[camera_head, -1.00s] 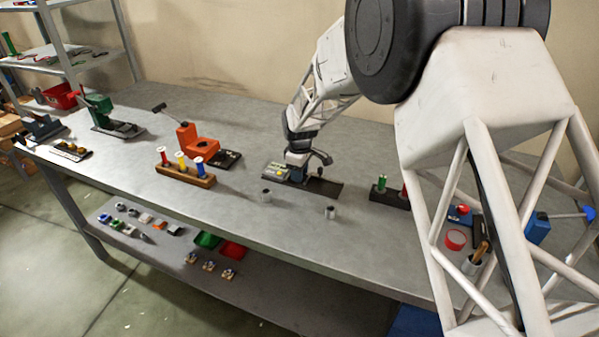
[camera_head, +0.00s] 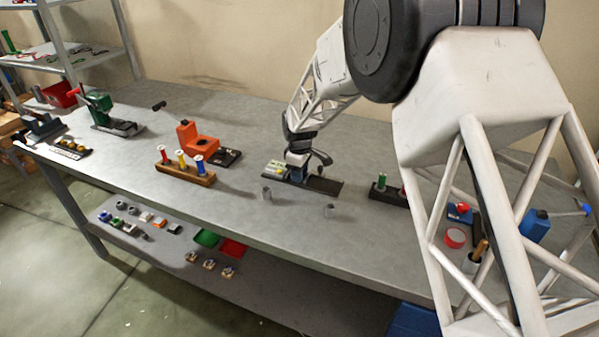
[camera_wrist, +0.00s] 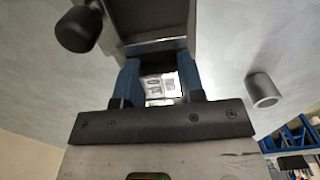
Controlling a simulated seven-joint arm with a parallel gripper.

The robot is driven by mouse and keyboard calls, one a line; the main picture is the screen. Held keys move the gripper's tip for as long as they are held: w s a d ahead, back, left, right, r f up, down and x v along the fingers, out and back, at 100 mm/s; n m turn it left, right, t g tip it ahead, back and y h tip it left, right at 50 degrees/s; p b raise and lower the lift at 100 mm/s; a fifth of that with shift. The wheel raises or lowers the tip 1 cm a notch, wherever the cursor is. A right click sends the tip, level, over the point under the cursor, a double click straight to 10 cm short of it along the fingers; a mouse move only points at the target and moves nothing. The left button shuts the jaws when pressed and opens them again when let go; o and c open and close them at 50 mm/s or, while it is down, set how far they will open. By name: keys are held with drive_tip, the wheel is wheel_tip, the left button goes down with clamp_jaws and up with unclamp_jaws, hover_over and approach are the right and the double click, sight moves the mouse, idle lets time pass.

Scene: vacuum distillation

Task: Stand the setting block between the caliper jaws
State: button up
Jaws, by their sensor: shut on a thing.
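The caliper fixture has a dark base plate (camera_head: 325,185) in the middle of the table, with a light unit bearing a yellow-green display (camera_head: 275,167) at its left end. My gripper (camera_head: 297,176) is low over this plate, just right of the display unit. In the wrist view its two blue fingers (camera_wrist: 159,84) are shut on a small pale, shiny block with dark markings (camera_wrist: 161,87), which I take for the setting block. The block is too small to make out in the head view. The caliper jaws, and whether the block touches them, I cannot tell.
Two small grey cylinders (camera_head: 267,193) (camera_head: 329,210) stand in front of the fixture. A wooden holder with coloured pegs (camera_head: 185,174) and an orange device (camera_head: 200,145) are to the left. A dark rack (camera_head: 388,195) is to the right. The table's front middle is clear.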

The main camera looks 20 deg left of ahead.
drive_tip(key=o, duration=1.1)
drive_tip(key=shift+c, duration=0.2)
drive_tip(key=shift+w, duration=0.1)
drive_tip(key=shift+c, duration=1.3)
drive_tip(key=shift+o, duration=0.4)
drive_tip(key=shift+r, duration=0.2)
drive_tip(key=shift+r, duration=0.2)
drive_tip(key=o, duration=0.4)
drive_tip(key=shift+r, duration=3.1)
